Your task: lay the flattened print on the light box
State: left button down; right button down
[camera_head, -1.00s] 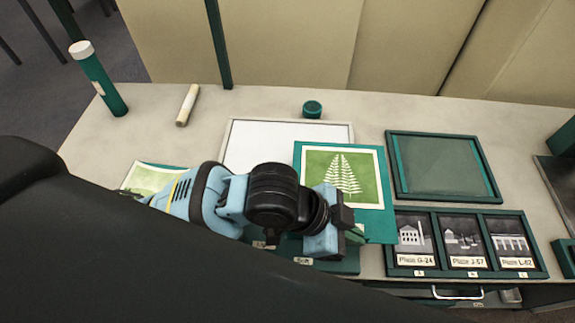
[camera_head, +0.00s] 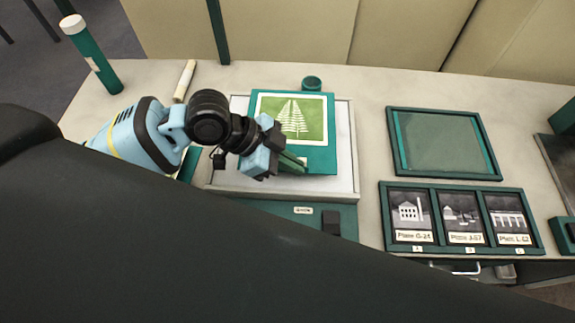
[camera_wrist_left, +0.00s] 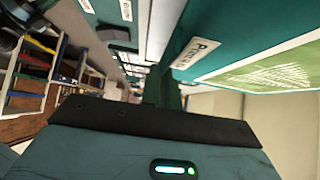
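The flattened print (camera_head: 312,115), a white fern on green with a pale border, is fixed on a teal board (camera_head: 318,158). It also shows edge-on at the right of the left wrist view (camera_wrist_left: 280,72). The board lies over the light box (camera_head: 346,172), whose white panel shows around it; I cannot tell whether they touch. My left gripper (camera_head: 290,163) is shut on the board's near edge, left of its middle. Its fingertips are partly hidden. My right gripper is not in view.
A framed teal tray (camera_head: 440,145) and a rack of labelled photo plates (camera_head: 462,218) stand to the right. A teal jar (camera_head: 312,84) is behind the light box. A pale roll (camera_head: 184,81) and a teal tube (camera_head: 92,55) are at the left.

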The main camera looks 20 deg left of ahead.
pick_arm(q)
jog(key=shift+w+a+f, duration=0.15)
jog(key=shift+a+f, duration=0.2)
jog(key=shift+f, duration=0.3)
jog(key=shift+w+a+f, duration=0.1)
jog(key=shift+a+f, duration=0.2)
jog(key=shift+f, duration=0.85)
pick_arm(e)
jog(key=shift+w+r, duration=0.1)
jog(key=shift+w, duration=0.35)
pick_arm(q)
jog(key=shift+f, duration=0.1)
jog(key=c, duration=2.1)
grip_release()
jog(key=shift+f, duration=0.1)
jog(key=o, duration=0.5)
jog(key=shift+c, duration=0.2)
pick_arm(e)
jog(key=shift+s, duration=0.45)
pick_arm(q)
jog(key=shift+r, duration=0.25)
jog(key=v, duration=1.2)
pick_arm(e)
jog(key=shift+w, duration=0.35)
